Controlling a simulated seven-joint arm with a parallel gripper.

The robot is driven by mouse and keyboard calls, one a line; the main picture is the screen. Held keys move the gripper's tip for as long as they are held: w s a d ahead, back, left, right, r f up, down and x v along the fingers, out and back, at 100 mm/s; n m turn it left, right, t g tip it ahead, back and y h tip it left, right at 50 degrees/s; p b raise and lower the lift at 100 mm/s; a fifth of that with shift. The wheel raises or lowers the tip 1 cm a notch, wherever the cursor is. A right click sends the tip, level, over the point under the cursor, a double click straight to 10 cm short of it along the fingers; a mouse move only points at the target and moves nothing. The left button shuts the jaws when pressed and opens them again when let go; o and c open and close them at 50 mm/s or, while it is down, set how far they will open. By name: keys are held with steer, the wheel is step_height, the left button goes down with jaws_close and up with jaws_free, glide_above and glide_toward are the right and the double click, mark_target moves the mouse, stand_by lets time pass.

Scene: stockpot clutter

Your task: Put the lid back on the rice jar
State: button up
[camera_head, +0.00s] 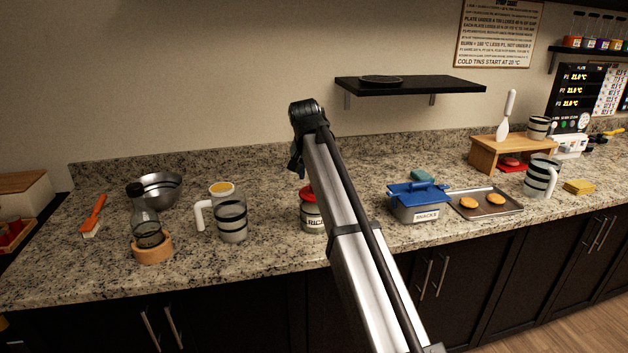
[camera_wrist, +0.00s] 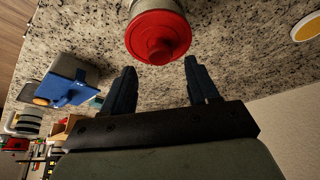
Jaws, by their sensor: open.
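The rice jar (camera_head: 312,218) stands on the granite counter, partly hidden behind my arm, with part of its "RICE" label showing. Its red lid (camera_head: 306,194) is on top of the jar, and I cannot tell whether it is fully seated. In the wrist view the round red lid (camera_wrist: 158,36) with its raised knob covers most of the jar. My gripper (camera_wrist: 160,67) is open and empty, its two dark fingers apart from the lid. In the head view the gripper (camera_head: 296,160) shows only in part, above and behind the jar.
A blue-lidded snacks box (camera_head: 416,204) and a baking tray (camera_head: 484,211) are to the right. A black shelf (camera_head: 411,86) hangs on the wall above.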

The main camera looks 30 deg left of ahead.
steer(key=a+v, duration=0.1)
steer(key=v, duration=0.7)
steer(key=shift+d+r, duration=0.25)
steer(key=shift+d, duration=0.2)
steer(key=shift+s, duration=0.1)
